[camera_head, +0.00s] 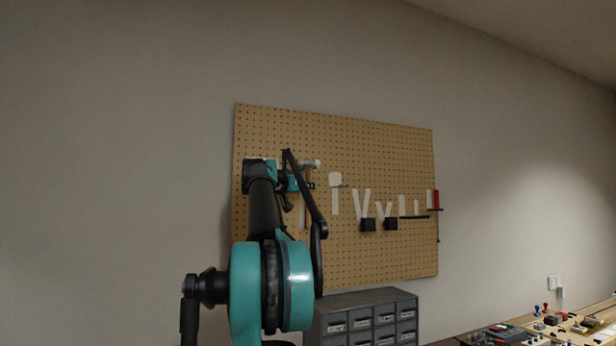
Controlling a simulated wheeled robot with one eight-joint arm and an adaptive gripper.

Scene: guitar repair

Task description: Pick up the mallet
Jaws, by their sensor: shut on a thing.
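The mallet (310,164) is in front of the pegboard's left part. Its pale head shows at the top, and a thin tan handle seems to hang below it. My gripper (305,182) is at the mallet, just under the head, and is shut on it. My dark and teal arm covers part of the gripper and mallet, so the exact finger contact is hidden. I cannot tell whether the mallet still touches the board.
The pegboard (390,150) hangs on the wall, with white tool outlines (336,190) and several dark tools right of my gripper. A grey drawer cabinet (345,302) stands below. A cluttered workbench (520,323) is at lower right.

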